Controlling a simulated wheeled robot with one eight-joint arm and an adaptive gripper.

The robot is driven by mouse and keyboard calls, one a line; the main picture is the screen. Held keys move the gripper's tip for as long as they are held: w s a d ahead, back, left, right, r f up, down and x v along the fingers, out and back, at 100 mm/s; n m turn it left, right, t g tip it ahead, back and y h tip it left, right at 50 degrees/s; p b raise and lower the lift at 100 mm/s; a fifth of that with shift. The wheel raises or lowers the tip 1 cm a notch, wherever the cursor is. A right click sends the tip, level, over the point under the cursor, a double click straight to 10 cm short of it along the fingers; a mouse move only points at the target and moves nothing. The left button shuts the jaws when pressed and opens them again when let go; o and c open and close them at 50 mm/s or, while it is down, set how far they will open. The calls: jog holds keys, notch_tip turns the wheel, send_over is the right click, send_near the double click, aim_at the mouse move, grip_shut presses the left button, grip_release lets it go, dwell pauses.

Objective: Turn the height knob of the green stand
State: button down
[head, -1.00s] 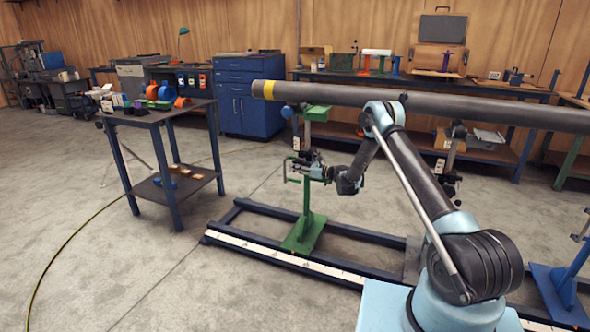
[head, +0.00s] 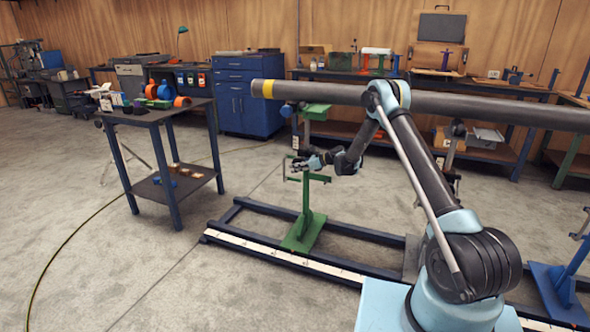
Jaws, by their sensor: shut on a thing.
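The green stand (head: 305,228) stands upright on the dark floor rails, below the left end of the long grey pipe (head: 420,103). Its foot is a flat green plate and its post rises to a green head under the pipe. My gripper (head: 294,167) is at the stand's post, at mid height, coming from the right. It is shut on the height knob, which is small and mostly hidden by the fingers. A thin green bar (head: 318,178) of the stand shows just beside and below my gripper.
A dark cart (head: 158,115) with tools and coloured parts stands at the left. A blue stand (head: 562,280) is at the right front. A blue cabinet (head: 248,100) and workbenches line the back wall. The floor between cart and rails is clear.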

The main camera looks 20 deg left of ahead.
jog(key=shift+w, duration=0.2)
jog(key=c, duration=1.4)
grip_release()
jog(key=shift+o, duration=0.2)
jog(key=shift+s, duration=0.1)
jog(key=v, duration=1.2)
